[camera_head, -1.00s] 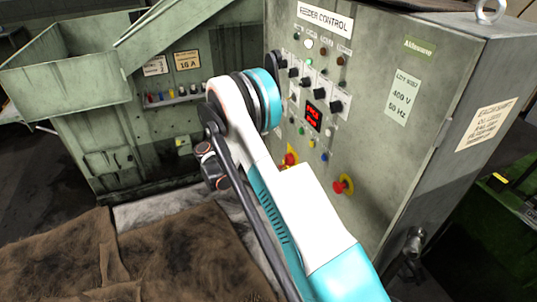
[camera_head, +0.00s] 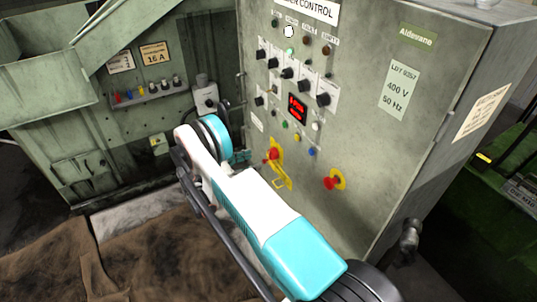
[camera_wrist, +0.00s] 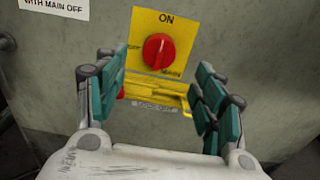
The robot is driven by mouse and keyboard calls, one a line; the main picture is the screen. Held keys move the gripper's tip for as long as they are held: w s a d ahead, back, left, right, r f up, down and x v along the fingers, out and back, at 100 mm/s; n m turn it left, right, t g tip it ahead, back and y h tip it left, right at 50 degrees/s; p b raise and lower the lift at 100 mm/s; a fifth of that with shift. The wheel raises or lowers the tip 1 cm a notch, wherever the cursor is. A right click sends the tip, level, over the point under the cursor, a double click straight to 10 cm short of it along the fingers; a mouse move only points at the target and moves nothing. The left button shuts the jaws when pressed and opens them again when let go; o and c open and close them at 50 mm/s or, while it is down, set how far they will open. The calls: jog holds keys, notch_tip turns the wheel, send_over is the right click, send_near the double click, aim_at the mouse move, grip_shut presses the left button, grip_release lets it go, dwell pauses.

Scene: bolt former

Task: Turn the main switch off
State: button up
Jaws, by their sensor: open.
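The main switch is a red rotary knob (camera_wrist: 158,52) on a yellow plate (camera_wrist: 192,28) marked ON at the top. Its ridge stands close to upright, toward ON. A yellow bracket (camera_wrist: 172,90) sticks out below it. The switch also shows in the head view (camera_head: 273,154), low on the grey cabinet front. My gripper (camera_wrist: 157,90) is open and empty, with its teal-padded fingers left and right of the bracket, below the knob. The knob is seen between and beyond the fingertips, and no contact with it shows. In the head view my arm hides most of the gripper.
A red button on a yellow disc (camera_head: 333,181) sits right of the switch. Several black knobs and a red display (camera_head: 297,107) are above it on the cabinet (camera_head: 365,130). A label (camera_wrist: 57,8) is upper left in the wrist view. A brown cloth-like surface (camera_head: 150,262) lies in front.

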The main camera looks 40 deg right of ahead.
aim_at(273, 154)
jog(key=x, duration=0.9)
jog(key=shift+b, duration=0.3)
jog(key=shift+c, duration=0.3)
jog(key=c, duration=1)
